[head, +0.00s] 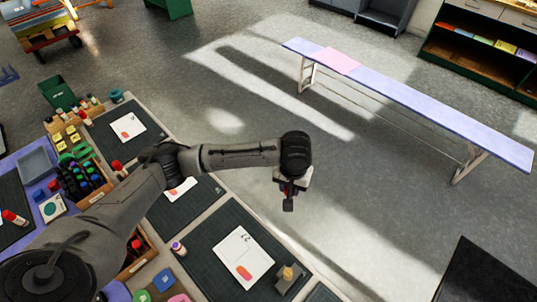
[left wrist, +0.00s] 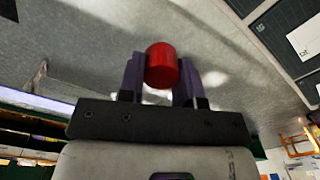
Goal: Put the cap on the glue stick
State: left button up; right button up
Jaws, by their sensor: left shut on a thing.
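My left gripper (head: 288,198) hangs over the floor, just beyond the far edge of the worktable. In the left wrist view its two fingers (left wrist: 161,75) are shut on a red cap (left wrist: 161,64). The cap is a short, plain cylinder. In the head view the cap is too small to make out clearly. A small tan-topped piece in a grey block (head: 288,277) stands on the nearest dark mat, below the gripper in the picture; I cannot tell whether it is the uncapped glue stick. A small upright stick with a purple top (head: 178,248) stands at that mat's left edge. My right gripper is not in view.
The dark mat (head: 205,262) holds a white card with a red shape (head: 243,258). Marker holders (head: 80,180) and red-topped sticks (head: 117,167) crowd the table's left side. A long lilac bench (head: 430,100) stands across open floor.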

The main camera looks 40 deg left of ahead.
pick_arm(q)
jog(key=d+r+m, duration=0.2)
jog(key=r, duration=0.5)
jog(key=s+d+r+m, duration=0.1)
jog(key=d+r+m, duration=0.1)
jog(key=r, duration=0.6)
jog(key=shift+r+m, duration=0.2)
jog(key=shift+m, duration=0.1)
